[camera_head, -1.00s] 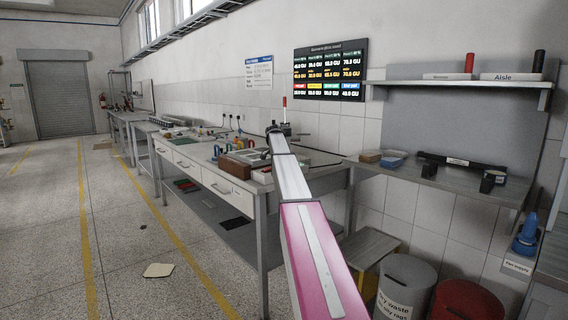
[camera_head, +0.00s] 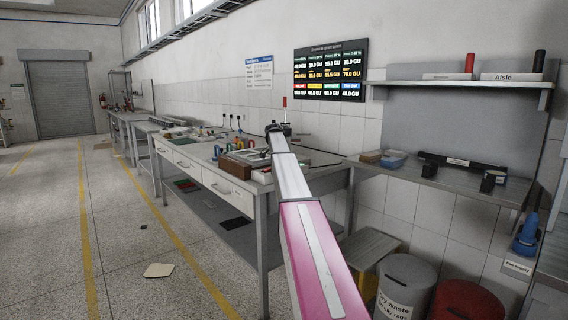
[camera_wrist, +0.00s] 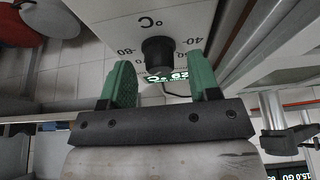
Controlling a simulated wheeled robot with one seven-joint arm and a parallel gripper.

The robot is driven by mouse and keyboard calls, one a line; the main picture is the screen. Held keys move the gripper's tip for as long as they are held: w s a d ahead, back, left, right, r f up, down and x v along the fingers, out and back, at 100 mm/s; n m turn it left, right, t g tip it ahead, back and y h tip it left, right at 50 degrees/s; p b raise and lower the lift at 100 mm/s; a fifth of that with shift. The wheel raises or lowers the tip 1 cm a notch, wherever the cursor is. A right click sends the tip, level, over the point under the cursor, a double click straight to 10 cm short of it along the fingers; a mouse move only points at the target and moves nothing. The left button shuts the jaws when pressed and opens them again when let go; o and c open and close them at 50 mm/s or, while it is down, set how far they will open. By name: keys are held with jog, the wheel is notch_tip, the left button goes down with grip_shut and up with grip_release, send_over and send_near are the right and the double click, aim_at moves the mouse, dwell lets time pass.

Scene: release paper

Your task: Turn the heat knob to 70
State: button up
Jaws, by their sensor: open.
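The heat knob (camera_wrist: 158,53) is a round black knob on a pale panel (camera_wrist: 110,35) in the wrist view. Printed scale marks around it include 40, 80 and °C. A lit green display (camera_wrist: 165,76) beside the knob seems to read 29 °C; it is partly hard to read. My gripper (camera_wrist: 163,68) is open, with one green finger on each side and the knob between or just beyond the tips. I see no finger clearly touching it. In the head view my arm's end is above the workbench, and the knob cannot be made out.
The long workbench (camera_head: 262,195) runs along the wall and carries a brown box (camera_head: 240,162) and colored tools. A wall screen (camera_head: 331,71) hangs behind it. A grey side table (camera_head: 440,178), a grey bin (camera_head: 407,282) and a red bin (camera_head: 466,300) stand at the right.

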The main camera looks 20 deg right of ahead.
jog(key=v, duration=1)
